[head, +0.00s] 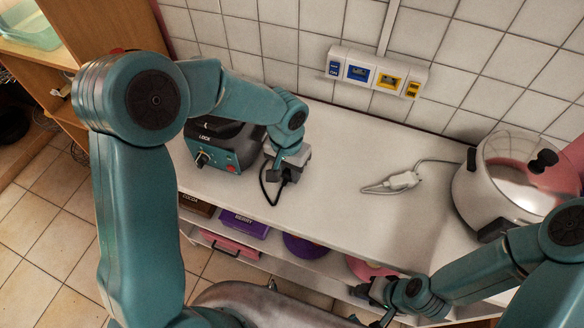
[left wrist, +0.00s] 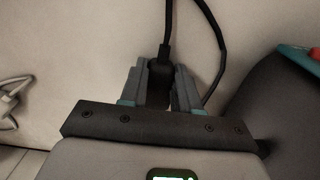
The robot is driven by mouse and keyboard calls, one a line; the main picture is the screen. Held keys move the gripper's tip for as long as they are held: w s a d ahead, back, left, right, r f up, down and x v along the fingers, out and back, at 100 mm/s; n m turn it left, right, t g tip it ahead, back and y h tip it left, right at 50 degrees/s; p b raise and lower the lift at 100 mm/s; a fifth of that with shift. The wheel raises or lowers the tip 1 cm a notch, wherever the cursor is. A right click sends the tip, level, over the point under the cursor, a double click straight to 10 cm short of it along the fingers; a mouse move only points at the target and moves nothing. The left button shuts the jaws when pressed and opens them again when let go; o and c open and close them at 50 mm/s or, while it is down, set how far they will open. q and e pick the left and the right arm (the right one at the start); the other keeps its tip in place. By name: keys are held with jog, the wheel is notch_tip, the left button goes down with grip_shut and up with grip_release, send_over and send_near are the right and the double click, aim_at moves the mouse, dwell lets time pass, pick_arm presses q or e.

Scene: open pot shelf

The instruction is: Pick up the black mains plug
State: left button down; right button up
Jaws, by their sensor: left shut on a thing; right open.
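The black mains plug (left wrist: 160,75) is between the two grey fingers of my left gripper (left wrist: 159,85) in the left wrist view. The fingers are shut on it, and its black cable runs up from it. In the head view my left gripper (head: 283,180) is low over the white counter, beside the black appliance marked LOCK (head: 222,146). The plug is mostly hidden there, and its black cable (head: 266,188) loops on the left. Whether the plug touches the counter I cannot tell. My right gripper (head: 372,303) is open and empty near the counter's front edge.
A white plug with a cable (head: 402,181) lies on the counter, right of centre. A shiny metal pot (head: 502,178) stands at the right. A socket strip (head: 376,74) with blue and yellow outlets is on the tiled wall. The middle of the counter (head: 335,165) is clear.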

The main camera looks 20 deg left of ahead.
pick_arm(q)
notch_tip(320, 180, up, 10)
dwell(0.5)
jog(key=shift+r, duration=0.1)
notch_tip(320, 180, up, 5)
jog(key=p, duration=0.4)
send_over(289, 173)
jog(key=w+d+p, duration=0.7)
jog(key=w+d, duration=0.8)
jog(key=shift+d+p, duration=0.35)
jog(key=shift+p, duration=0.05)
dwell(0.9)
